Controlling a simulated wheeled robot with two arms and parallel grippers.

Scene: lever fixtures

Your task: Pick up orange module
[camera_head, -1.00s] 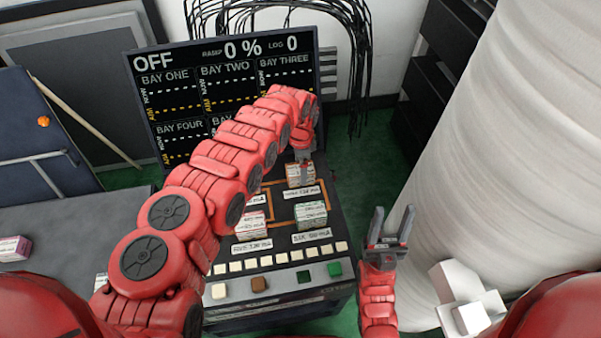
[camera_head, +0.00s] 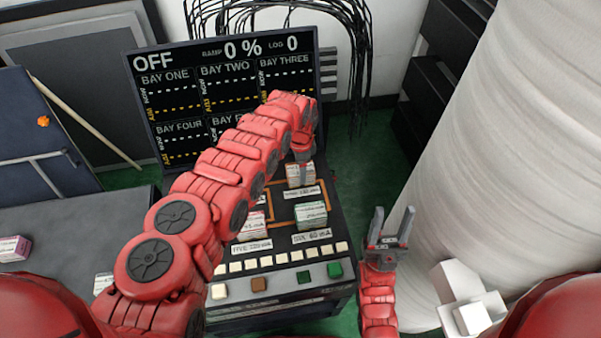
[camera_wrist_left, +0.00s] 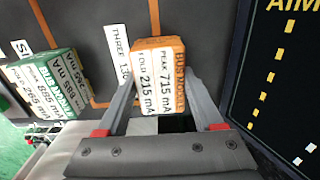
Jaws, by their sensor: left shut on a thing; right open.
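The orange module (camera_wrist_left: 158,78) is a small orange box with white labels reading "PEAK 715 mA" and "FOLD 215 mA". My left gripper (camera_wrist_left: 157,98) has its two fingers on either side of it and is shut on it. In the head view the orange module (camera_head: 299,175) sits at the far right of the console top, partly hidden by my left gripper (camera_head: 303,163). A label reading "THREE" lies beside it. My right gripper (camera_head: 389,232) is open and empty, to the right of the console.
A green module (camera_head: 311,215) and a pink module (camera_head: 252,224) stand on the console, nearer to me. Buttons line the console's front (camera_head: 280,259). A display screen (camera_head: 225,85) rises behind. A large white column (camera_head: 470,150) stands at right. Another pink module (camera_head: 14,248) lies on the left table.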

